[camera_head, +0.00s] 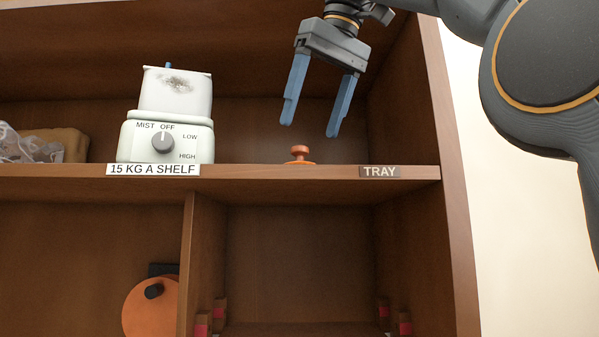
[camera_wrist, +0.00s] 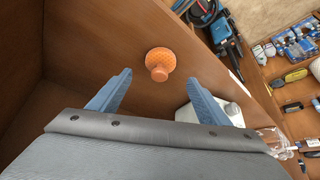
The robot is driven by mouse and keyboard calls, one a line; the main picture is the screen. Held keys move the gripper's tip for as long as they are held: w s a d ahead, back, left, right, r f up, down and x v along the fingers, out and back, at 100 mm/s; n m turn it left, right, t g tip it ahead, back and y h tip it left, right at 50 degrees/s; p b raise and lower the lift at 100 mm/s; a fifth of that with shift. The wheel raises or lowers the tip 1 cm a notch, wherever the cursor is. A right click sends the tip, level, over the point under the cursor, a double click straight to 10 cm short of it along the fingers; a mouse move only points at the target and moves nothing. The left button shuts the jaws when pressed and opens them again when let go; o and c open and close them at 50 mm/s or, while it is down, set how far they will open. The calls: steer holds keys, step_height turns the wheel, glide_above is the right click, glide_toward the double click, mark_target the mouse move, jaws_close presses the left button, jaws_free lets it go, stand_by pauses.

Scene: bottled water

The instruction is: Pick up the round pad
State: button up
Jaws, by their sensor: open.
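A small round orange pad with a knob on top (camera_head: 300,155) sits on the upper shelf near its front edge. In the wrist view the pad (camera_wrist: 160,58) shows a textured disc and lies ahead of and between the fingers. My gripper (camera_head: 310,129) is open and empty, with its blue fingers pointing down above the pad and slightly to its right. Both fingertips also show in the wrist view (camera_wrist: 160,76), apart from the pad. A larger orange disc with a black knob (camera_head: 140,316) is in the lower left compartment, partly cut off by the frame.
A white appliance with a dial (camera_head: 166,142) stands left of the pad. A tan block and a clear bag (camera_head: 35,146) lie farther left. The shelf's right wall (camera_head: 400,95) is close to my gripper. Labels sit on the shelf edge (camera_head: 270,172). Shelf space around the pad is clear.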

mark_target(301, 147)
steer(key=shift+w+f, duration=0.1)
steer(key=shift+w, duration=0.3)
steer(key=shift+a+x, duration=0.25)
steer(key=shift+x, duration=3.3)
steer(key=c, duration=1.1)
